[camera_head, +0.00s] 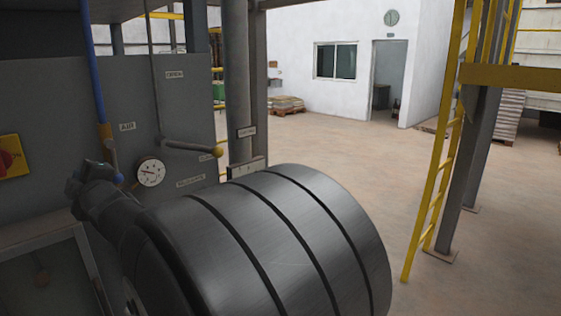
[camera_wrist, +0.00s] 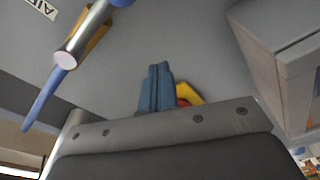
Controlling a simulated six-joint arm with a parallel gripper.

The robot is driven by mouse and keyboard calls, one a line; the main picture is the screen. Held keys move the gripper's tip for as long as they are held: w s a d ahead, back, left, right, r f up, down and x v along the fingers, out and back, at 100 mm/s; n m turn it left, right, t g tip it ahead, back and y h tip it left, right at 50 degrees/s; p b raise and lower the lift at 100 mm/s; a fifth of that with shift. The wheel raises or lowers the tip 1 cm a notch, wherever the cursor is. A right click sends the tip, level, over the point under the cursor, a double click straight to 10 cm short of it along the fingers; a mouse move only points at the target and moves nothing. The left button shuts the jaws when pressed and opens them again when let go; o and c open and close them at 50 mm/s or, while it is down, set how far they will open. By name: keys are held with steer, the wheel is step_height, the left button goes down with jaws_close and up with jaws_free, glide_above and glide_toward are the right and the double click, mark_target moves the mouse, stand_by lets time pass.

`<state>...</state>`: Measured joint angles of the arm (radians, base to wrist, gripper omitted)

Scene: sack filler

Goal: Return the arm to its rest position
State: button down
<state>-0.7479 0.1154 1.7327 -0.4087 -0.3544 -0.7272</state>
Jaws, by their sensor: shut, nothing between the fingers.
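My gripper (camera_wrist: 155,70) shows in the wrist view as two blue-grey fingers side by side, shut with nothing between them. It points toward a grey panel, and I cannot tell how far off the panel is. In the head view my large dark banded arm link fills the lower middle and hides much behind it. My wrist end is beyond it at the left, in front of the grey panel (camera_head: 95,95); the fingertips are not clear there.
A grey box (camera_wrist: 285,65) stands right in the wrist view. A yellow ladder (camera_head: 435,190) stands right; open floor lies between.

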step_height(320, 180, up, 8)
steer(key=s+m+t, duration=0.1)
steer(key=m, duration=1)
steer(key=shift+a, duration=0.45)
